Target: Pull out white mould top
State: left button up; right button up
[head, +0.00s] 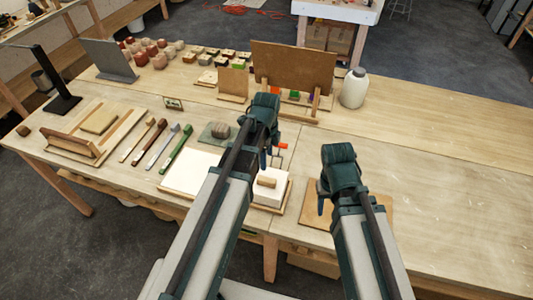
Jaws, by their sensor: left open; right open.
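The white mould (270,194) is a white block with a small wooden handle bar (266,182) on its top. It sits on a thin wooden board near the table's front edge, between my two arms. The seam between its top and any lower part is too small to tell. My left gripper (268,158) is open and empty, above and just beyond the mould. My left arm hides the mould's left side. My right gripper (322,203) is open and empty, to the right of the mould, over a brown board (316,218). Neither gripper touches the mould.
A white sheet (190,171) lies left of the mould. Several long-handled tools, including a green one (176,147), lie farther left. Upright brown boards (292,66) and a white jar (354,88) stand behind. The table's right side (440,170) is clear.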

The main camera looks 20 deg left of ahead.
aim_at(267, 179)
pick_arm(q)
notch_tip(267, 179, down, 14)
jog(key=b, duration=1.3)
jog(key=shift+r, duration=0.2)
grip_shut()
dwell(0.5)
dwell(0.4)
jog(key=shift+r+p, duration=0.6)
jog(key=shift+r, duration=0.1)
dwell(0.6)
jog(key=shift+r+p, duration=3.05)
